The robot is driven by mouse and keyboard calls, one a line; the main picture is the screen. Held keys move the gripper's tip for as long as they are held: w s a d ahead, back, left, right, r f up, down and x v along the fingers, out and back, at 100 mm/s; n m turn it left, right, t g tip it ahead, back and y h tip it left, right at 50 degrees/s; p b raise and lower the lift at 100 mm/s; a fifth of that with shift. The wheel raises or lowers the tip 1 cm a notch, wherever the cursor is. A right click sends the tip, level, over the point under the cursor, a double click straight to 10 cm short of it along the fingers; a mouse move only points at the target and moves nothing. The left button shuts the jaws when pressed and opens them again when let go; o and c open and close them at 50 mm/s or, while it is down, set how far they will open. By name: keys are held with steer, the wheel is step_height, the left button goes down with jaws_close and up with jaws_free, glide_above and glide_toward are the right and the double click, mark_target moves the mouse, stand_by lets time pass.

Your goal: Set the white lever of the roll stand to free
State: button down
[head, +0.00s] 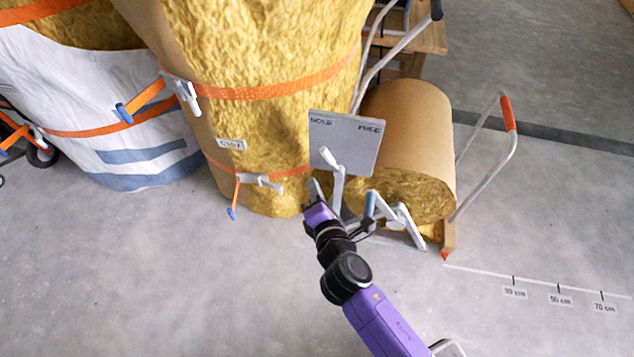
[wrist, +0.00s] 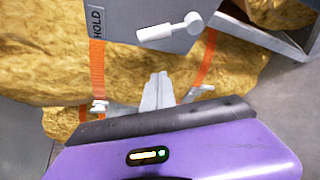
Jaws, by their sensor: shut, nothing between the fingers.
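The white lever (head: 330,158) is on a grey panel (head: 360,143) at the roll stand. The panel reads HOLD at its left and FREE at its right. The lever's handle leans up and left, to the HOLD side. In the wrist view the lever (wrist: 160,33) lies left of its pivot, and the HOLD label (wrist: 97,22) shows at the panel's left edge; FREE is out of view there. My gripper (head: 313,190) is shut and empty, below and left of the lever, apart from it. Its fingers show in the wrist view (wrist: 158,92) below the lever.
A brown-wrapped roll (head: 410,125) lies behind the panel. A blue-handled crank (head: 370,205) stands just right of my gripper. Tall yellow insulation (head: 265,130) with orange straps (head: 280,88) is close at left. The floor (head: 170,280) in front is clear.

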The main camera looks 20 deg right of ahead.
mark_target(330, 160)
steer(key=b+x, duration=0.2)
steer(key=x, duration=0.6)
steer(key=shift+s+d+r+p, duration=0.35)
steer(key=shift+d+r+p, duration=0.15)
steer(key=shift+d+p, duration=0.25)
steer(key=shift+s+d+r+p, duration=0.35)
steer(key=shift+d+r+p, duration=0.25)
steer(key=shift+d, duration=0.25)
steer(key=shift+d+f, duration=0.1)
